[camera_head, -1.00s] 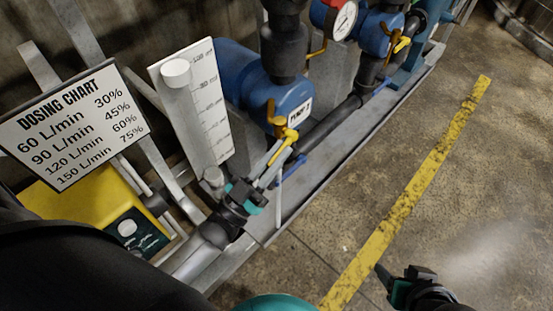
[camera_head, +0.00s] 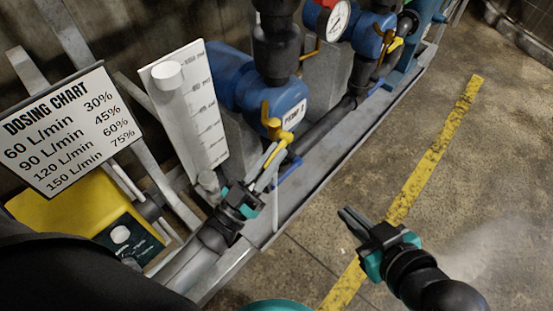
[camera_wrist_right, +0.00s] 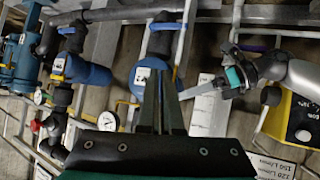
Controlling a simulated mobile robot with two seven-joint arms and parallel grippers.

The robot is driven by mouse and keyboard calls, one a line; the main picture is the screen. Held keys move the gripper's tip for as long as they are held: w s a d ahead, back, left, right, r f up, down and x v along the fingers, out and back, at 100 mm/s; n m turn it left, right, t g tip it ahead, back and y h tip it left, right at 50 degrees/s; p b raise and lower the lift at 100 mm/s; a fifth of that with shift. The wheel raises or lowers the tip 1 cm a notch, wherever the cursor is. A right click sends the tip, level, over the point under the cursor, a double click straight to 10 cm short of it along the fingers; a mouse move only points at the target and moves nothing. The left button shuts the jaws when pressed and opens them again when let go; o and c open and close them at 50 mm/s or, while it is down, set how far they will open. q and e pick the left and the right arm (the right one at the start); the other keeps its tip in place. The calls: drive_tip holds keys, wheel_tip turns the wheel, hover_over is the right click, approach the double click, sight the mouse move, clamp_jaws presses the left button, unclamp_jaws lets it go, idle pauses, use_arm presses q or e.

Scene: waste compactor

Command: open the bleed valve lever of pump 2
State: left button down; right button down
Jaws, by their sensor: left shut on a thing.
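The near blue pump (camera_head: 245,82) carries a small white label (camera_head: 292,117) reading PUMP; its number is too small to be sure of. A yellow lever (camera_head: 284,136) sits at the valve on the pump's front. My left gripper (camera_head: 274,157) is shut on the yellow lever, its fingers reaching up from the lower left; they partly hide the grip. The left gripper also shows in the right wrist view (camera_wrist_right: 195,91). My right gripper (camera_head: 346,217) is over the floor, apart from the pumps, empty, with its fingers close together. Its fingers also show in the right wrist view (camera_wrist_right: 165,75).
A blue handle (camera_head: 288,171) lies just below the yellow lever. A second blue pump (camera_head: 367,35) with a gauge (camera_head: 339,18) stands farther back. A white scale column (camera_head: 190,110), dosing chart (camera_head: 66,128) and yellow box (camera_head: 75,215) stand left. The floor at right is clear.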

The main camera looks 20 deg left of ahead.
drive_tip(key=s+a+r+n+g+y, duration=0.1)
drive_tip(key=s+a+r+n+y, duration=0.1)
drive_tip(key=a+r+n+y, duration=0.5)
drive_tip(key=n, duration=0.1)
hover_over(270, 157)
drive_tip(key=s+d, duration=0.2)
drive_tip(key=s, duration=0.2)
drive_tip(key=f, duration=0.1)
drive_tip(key=shift+n+h, duration=0.3)
drive_tip(key=shift+w+d+f, duration=0.1)
drive_tip(key=shift+w+f, duration=0.25)
drive_tip(key=shift+f, duration=0.3)
drive_tip(key=shift+w+a+f, duration=0.1)
drive_tip(key=shift+w+f, duration=0.2)
drive_tip(key=shift+f, duration=0.3)
drive_tip(key=shift+w+d+f, duration=0.1)
drive_tip(key=shift+w+f, duration=0.25)
drive_tip(key=shift+f, duration=0.3)
